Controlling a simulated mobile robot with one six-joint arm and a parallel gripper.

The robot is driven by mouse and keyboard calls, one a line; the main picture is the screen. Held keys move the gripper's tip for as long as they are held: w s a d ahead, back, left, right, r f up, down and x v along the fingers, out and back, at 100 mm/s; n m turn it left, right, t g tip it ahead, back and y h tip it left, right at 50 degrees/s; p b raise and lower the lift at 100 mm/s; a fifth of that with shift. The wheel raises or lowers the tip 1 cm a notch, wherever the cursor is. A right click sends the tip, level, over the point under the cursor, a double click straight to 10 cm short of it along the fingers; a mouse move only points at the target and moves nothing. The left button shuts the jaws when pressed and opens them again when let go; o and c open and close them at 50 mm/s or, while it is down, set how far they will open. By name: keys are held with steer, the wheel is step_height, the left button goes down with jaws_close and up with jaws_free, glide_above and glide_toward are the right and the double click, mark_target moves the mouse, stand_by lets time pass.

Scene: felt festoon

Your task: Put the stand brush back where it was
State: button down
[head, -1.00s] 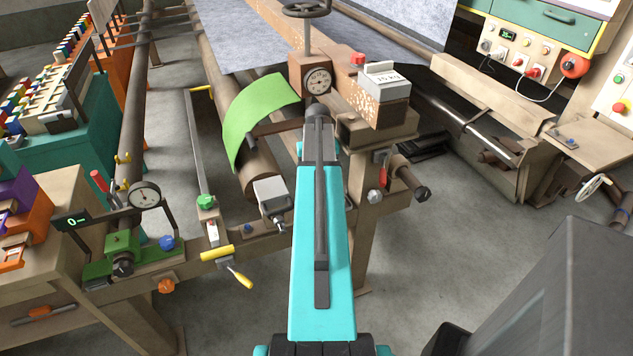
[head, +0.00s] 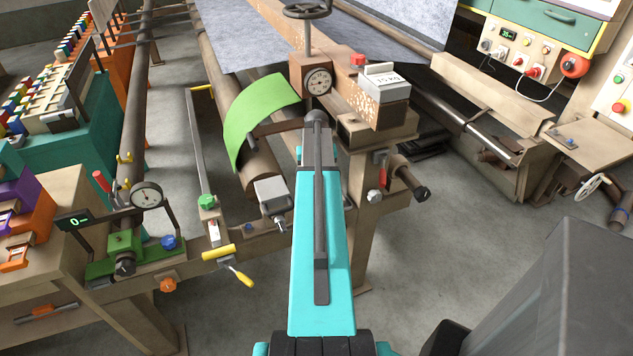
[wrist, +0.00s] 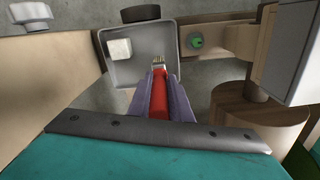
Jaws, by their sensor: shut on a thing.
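In the wrist view my gripper (wrist: 160,103) has its two purple-grey fingers closed around the red handle of the stand brush (wrist: 159,92). The brush's pale metal end and short bristles point away from me, over or into a grey open tray (wrist: 108,73). I cannot tell how high the tip is above the tray's floor, or whether it touches. In the head view my teal arm reaches toward the machine's end frame and hides my gripper and the brush.
A white block (wrist: 119,48) sits in the tray. A brown cylinder (wrist: 260,120) and a beige beam with a green knob (wrist: 196,41) are to its right.

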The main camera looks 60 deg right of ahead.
steer(key=shift+f, duration=0.4)
steer(key=shift+f, duration=0.15)
steer(key=c, duration=1.6)
jaws_free()
steer(key=shift+r, duration=0.2)
steer(key=shift+a+r+b, duration=0.1)
steer(key=shift+r+b, duration=1)
steer(key=shift+r, duration=4.85)
